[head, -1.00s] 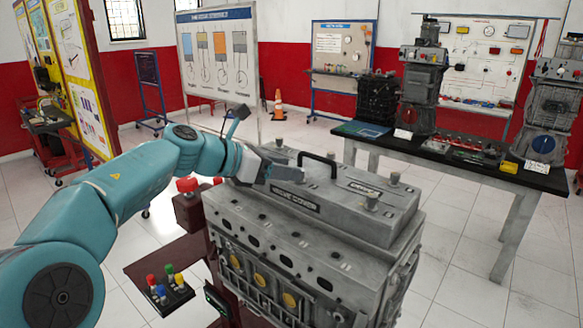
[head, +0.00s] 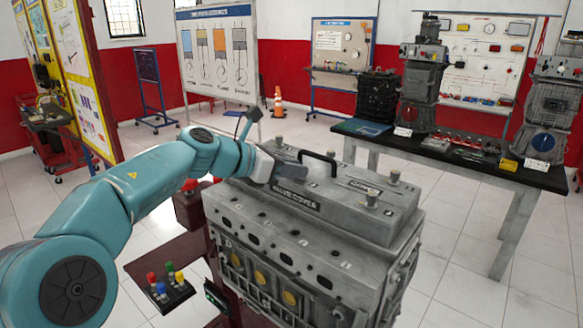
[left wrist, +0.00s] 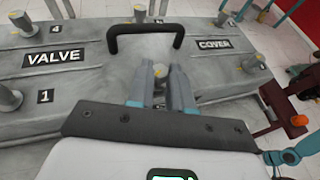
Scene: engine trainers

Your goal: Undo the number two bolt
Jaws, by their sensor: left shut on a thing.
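The grey valve cover (head: 340,193) sits on top of the engine block (head: 290,255), with a black handle (left wrist: 146,36) across its middle. In the left wrist view, my left gripper (left wrist: 161,78) is shut on a bolt (left wrist: 160,71) just in front of the handle. Its number label is hidden, but it stands between the bolt marked 1 (left wrist: 8,98) and another bolt (left wrist: 254,62) at the right. In the head view, my left gripper (head: 286,170) is low over the cover, left of the handle, and hides the bolt. My right gripper is out of view.
The bolt marked 4 (left wrist: 50,28) and other bolts stand along the cover's far side. A tray with coloured knobs (head: 170,290) is left of the engine. A black-topped bench (head: 450,152) with engine parts stands behind at the right.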

